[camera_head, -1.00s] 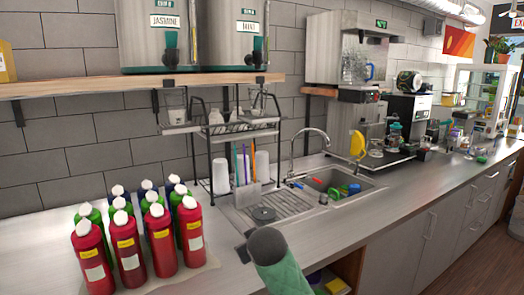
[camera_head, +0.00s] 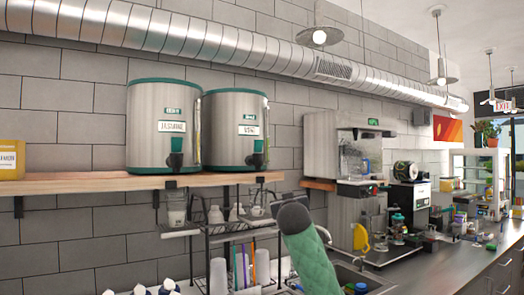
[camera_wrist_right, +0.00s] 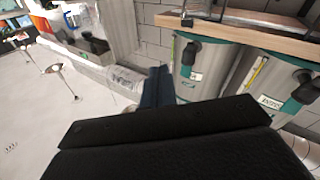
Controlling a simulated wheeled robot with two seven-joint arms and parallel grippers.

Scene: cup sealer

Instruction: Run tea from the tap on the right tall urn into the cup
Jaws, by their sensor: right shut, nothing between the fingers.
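The right tall urn (camera_head: 235,128), steel with green rims, stands on the wooden shelf in the head view. Its dark tap (camera_head: 258,155) is low on its front. In the upside-down right wrist view the urn (camera_wrist_right: 213,75) and tap (camera_wrist_right: 189,52) also show. A clear cup-like vessel (camera_head: 257,209) sits below the tap on a rack level, partly hidden; I cannot tell its contents. My right arm in its green sleeve reaches up in front of the rack. My right gripper (camera_wrist_right: 155,88) is shut and empty, apart from the tap. My left gripper is out of view.
The left urn (camera_head: 163,128) stands beside the right one. A steel sealing machine (camera_head: 322,142) stands to the right. Bottle tops show at the bottom left.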

